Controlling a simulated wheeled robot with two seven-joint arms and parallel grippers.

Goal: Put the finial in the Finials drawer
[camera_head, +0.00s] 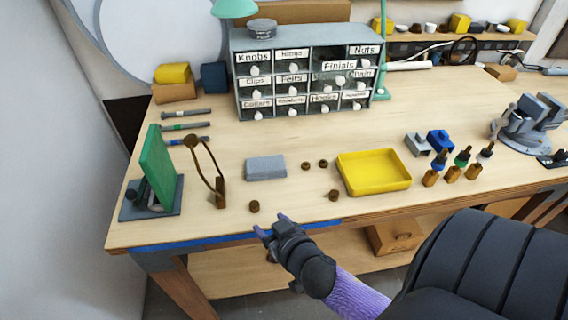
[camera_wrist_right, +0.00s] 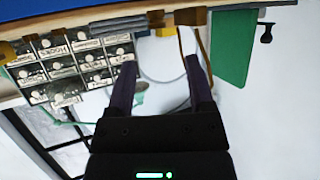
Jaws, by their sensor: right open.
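The Finials drawer (camera_head: 339,66) is pulled out of the grey drawer cabinet (camera_head: 240,92), leaving a dark slot above it. It also seems to jut out in the wrist view (camera_wrist_right: 65,99), which shows the cabinet upside down. Several small brown pieces lie on the bench, including one near the front edge (camera_head: 254,206), one by the yellow tray (camera_head: 333,195) and a pair (camera_head: 305,166) behind; I cannot tell which is the finial. My right gripper (camera_head: 270,222) is open and empty at the bench's front edge, close to the front-left brown piece. My left gripper is out of view.
A brown lamp harp (camera_head: 219,190) and an upright green panel (camera_head: 158,167) stand at the left. A grey block (camera_head: 265,168) and the yellow tray (camera_head: 375,187) lie mid-bench. Colored-tipped pieces and a vise (camera_head: 525,125) are at the right. The bench before the cabinet is clear.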

